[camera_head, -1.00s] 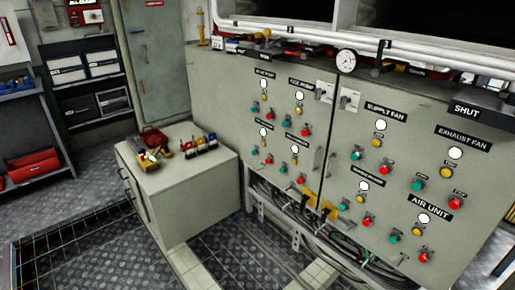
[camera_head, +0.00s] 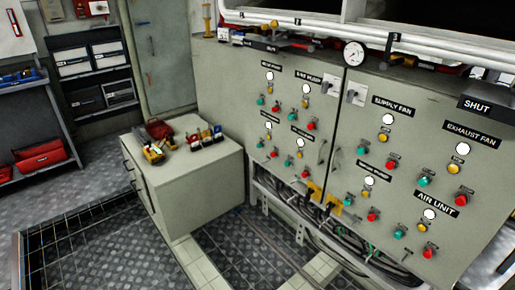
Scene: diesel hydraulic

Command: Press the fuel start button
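A grey control panel (camera_head: 345,118) fills the middle and right, with groups of green, yellow and red buttons under white lamps. Supply fan (camera_head: 392,106), exhaust fan (camera_head: 472,134) and air unit (camera_head: 436,203) labels are readable at right. The smaller labels on the left door, such as the upper left one (camera_head: 271,66), are too blurred to read surely. Green buttons there include an upper left one (camera_head: 261,100) and one to its right (camera_head: 292,103). I cannot tell which button is fuel start. Neither of my grippers is in view.
A low grey cabinet (camera_head: 190,195) with tools on top stands left of the panel. Cables (camera_head: 330,225) hang under the panel. Shelves with a red toolbox (camera_head: 40,155) stand at far left. Metal-plate floor (camera_head: 110,235) in front is clear.

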